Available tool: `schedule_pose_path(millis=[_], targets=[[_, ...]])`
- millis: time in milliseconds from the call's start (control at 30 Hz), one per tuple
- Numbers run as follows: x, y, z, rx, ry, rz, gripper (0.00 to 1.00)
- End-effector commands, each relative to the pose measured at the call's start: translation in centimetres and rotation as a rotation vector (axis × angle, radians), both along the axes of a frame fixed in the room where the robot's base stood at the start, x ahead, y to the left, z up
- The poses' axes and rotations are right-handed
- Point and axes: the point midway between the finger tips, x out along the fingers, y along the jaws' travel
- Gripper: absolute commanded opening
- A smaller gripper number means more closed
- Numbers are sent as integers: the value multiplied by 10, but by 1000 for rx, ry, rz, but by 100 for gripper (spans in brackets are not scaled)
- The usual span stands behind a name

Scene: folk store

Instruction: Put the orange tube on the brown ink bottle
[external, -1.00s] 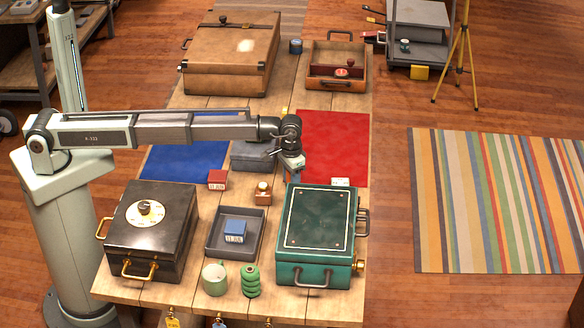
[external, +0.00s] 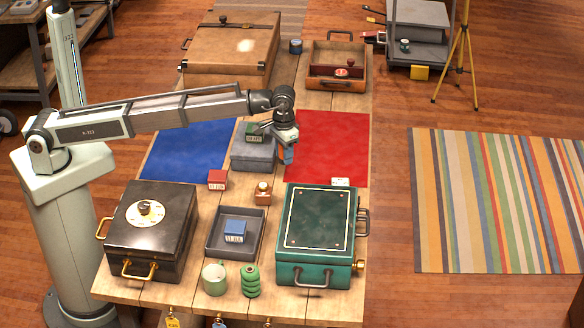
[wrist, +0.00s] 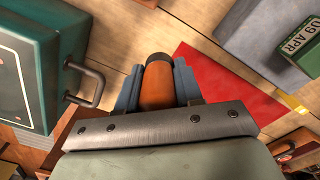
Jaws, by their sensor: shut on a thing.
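My gripper (external: 289,155) is in the air above the table, near the left edge of the red mat. In the wrist view its blue fingers (wrist: 158,88) are shut on the orange tube (wrist: 157,88), which has a dark end. The fingers and arm hide the tube in the external view. A small brown bottle with a pale gold top (external: 264,192), seemingly the brown ink bottle, stands upright on the table. It is nearer the front than my gripper and a little to the left, apart from it. I cannot make it out in the wrist view.
A green case (external: 318,240) and a black box (external: 148,232) flank a grey tray (external: 212,248) holding a blue block. A red block (external: 217,179) stands left of the bottle. A grey box (external: 250,160) carries a green block (external: 254,130). The red mat (external: 335,140) is mostly clear.

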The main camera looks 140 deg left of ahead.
Motion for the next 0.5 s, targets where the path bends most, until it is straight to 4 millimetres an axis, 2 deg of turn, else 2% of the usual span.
schedule_pose_path(millis=[33,200,367,500], targets=[[-1,-17,10,2,-1,12,18],[-2,-57,33,2,3,67,18],[-3,-78,45,2,4,100,18],[-3,-83,39,2,6,109,18]])
